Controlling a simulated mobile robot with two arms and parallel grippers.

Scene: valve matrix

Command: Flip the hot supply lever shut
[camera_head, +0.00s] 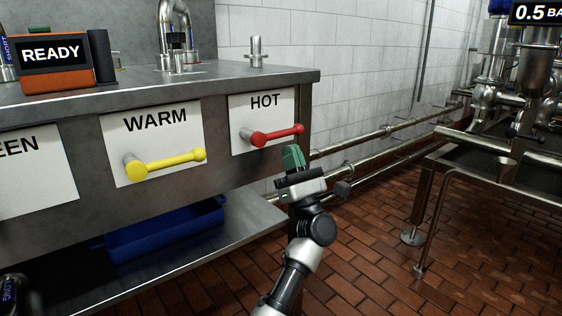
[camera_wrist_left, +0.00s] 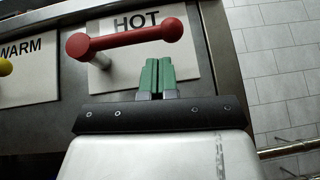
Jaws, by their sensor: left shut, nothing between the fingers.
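The hot supply lever (camera_head: 274,136) is red with a round knob at its right end. It sticks out to the right from a pivot on a white plate (camera_head: 252,103) marked HOT, on the front of the steel cabinet. It also shows in the left wrist view (camera_wrist_left: 125,38), lying nearly level. My left gripper (camera_head: 293,157) has green fingers and is just below and in front of the lever's knob end. In the left wrist view the green fingers (camera_wrist_left: 157,75) are together and empty, below the knob. I cannot tell if they touch it. My right gripper is not in view.
A yellow lever (camera_head: 168,164) on a plate marked WARM is left of the hot lever. A blue bin (camera_head: 165,230) sits on the lower shelf. Pipes (camera_head: 375,153) run along the wall at right. A steel frame with pipework (camera_head: 490,145) stands further right. Brick floor lies between.

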